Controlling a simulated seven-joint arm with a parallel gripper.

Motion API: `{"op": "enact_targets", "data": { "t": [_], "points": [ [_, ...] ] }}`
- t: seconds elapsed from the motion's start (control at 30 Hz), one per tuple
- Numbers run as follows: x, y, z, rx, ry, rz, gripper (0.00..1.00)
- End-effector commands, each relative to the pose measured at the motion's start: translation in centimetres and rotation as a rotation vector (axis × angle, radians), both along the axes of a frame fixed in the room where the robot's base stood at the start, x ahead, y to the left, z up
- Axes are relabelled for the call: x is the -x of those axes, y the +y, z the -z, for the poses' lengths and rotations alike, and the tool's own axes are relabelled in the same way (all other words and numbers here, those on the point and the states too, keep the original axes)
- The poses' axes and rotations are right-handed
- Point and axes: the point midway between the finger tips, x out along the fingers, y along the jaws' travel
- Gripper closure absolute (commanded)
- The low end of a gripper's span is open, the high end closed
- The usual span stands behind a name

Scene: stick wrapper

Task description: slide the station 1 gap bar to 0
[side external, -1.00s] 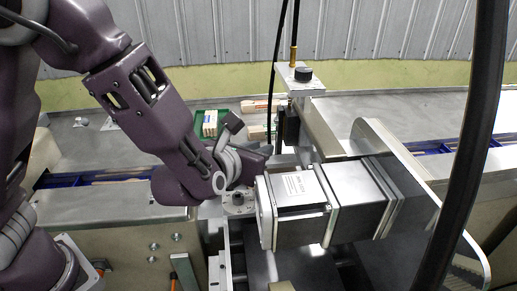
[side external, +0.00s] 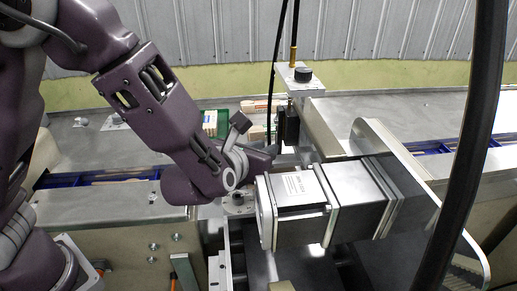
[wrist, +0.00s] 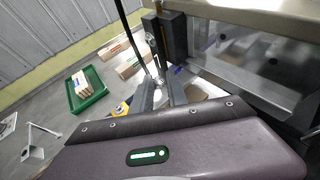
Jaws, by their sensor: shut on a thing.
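My gripper (wrist: 160,82) reaches away from the wrist in the wrist view, with its two grey fingers close together on a small part at the foot of a black block (wrist: 166,38). That part sits where the station 1 gap bar would be, but the fingers mostly hide it, and no scale or 0 mark is readable. In the side external view my gripper (side external: 270,154) is low behind the silver motor (side external: 300,192), just below the black block (side external: 288,126); its fingertips are hard to make out there.
A green tray (wrist: 91,99) with wooden sticks lies to the left in the wrist view, with more stick bundles (wrist: 130,63) beside it. The motor and a metal guard plate (side external: 385,148) stand close on the right. A black cable (side external: 470,150) crosses the foreground.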

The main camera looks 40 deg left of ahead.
Motion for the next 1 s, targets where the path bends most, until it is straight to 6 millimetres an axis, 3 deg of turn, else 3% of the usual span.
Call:
{"op": "enact_targets", "data": {
  "t": [0.2,0.23,0.33,0.67,1.0],
  "points": [
    [-0.2,-0.4,-0.1,0.002,-0.004,0.011,1.0],
    [-0.3,-0.4,-0.1,0.002,-0.004,0.011,0.77],
    [-0.2,-0.4,-0.1,0.001,-0.003,0.01,0.59],
    [-0.2,-0.3,-0.5,0.002,-0.003,0.006,0.59],
    [-0.2,-0.3,-8.1,0.008,-0.007,0.007,0.59]
  ]
}}
